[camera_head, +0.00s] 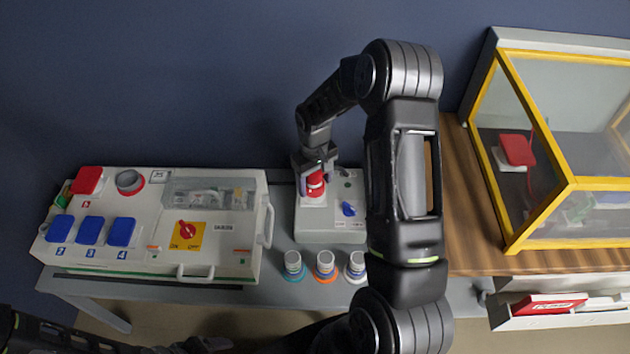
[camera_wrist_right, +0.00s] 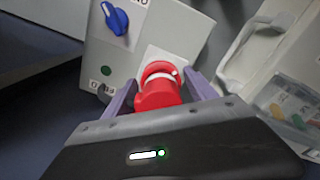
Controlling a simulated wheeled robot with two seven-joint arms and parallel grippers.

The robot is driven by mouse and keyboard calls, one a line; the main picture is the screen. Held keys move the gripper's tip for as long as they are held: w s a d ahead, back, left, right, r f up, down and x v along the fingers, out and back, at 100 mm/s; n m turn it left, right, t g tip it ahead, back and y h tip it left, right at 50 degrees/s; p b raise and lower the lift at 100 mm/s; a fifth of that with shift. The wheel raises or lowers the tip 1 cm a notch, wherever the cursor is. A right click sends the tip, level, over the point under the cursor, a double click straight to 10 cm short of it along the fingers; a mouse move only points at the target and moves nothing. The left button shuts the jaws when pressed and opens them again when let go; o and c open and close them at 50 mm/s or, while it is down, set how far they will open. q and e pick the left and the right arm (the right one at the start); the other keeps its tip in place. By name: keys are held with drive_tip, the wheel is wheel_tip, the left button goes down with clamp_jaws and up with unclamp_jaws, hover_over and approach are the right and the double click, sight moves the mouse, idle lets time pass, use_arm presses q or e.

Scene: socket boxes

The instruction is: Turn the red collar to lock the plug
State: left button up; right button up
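The red collar (camera_head: 316,184) is on the small grey socket box (camera_head: 330,233), right of the large panel. In the right wrist view the red collar (camera_wrist_right: 158,88) shows a white band and rises from a pale plate. My right gripper (camera_head: 316,176) reaches down to it from above. In the right wrist view my right gripper's (camera_wrist_right: 162,82) purple fingers stand one on each side of the collar, very close. Whether they press on it I cannot tell. The plug cannot be told apart from the collar. Dark parts of my left arm show at the bottom left; its fingers do not.
The large panel (camera_head: 215,258) has red and blue covers and a rotary switch. A blue knob (camera_head: 348,209) sits right of the collar. Several small grey-topped pieces (camera_head: 325,264) stand in front of the box. A yellow-framed case (camera_head: 541,216) is at the right.

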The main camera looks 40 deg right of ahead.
drive_tip(key=c, duration=1.1)
drive_tip(key=shift+m, duration=0.3)
drive_tip(key=shift+f+m+b, duration=0.1)
drive_tip(key=shift+m+b, duration=0.6)
drive_tip(key=m+b, duration=0.1)
drive_tip(key=m, duration=0.2)
drive_tip(key=shift+a, duration=0.15)
drive_tip(key=m+b, duration=0.1)
drive_tip(key=m, duration=0.2)
drive_tip(key=shift+w, duration=0.1)
drive_tip(key=shift+a+m, duration=0.1)
drive_tip(key=shift+m, duration=1.9)
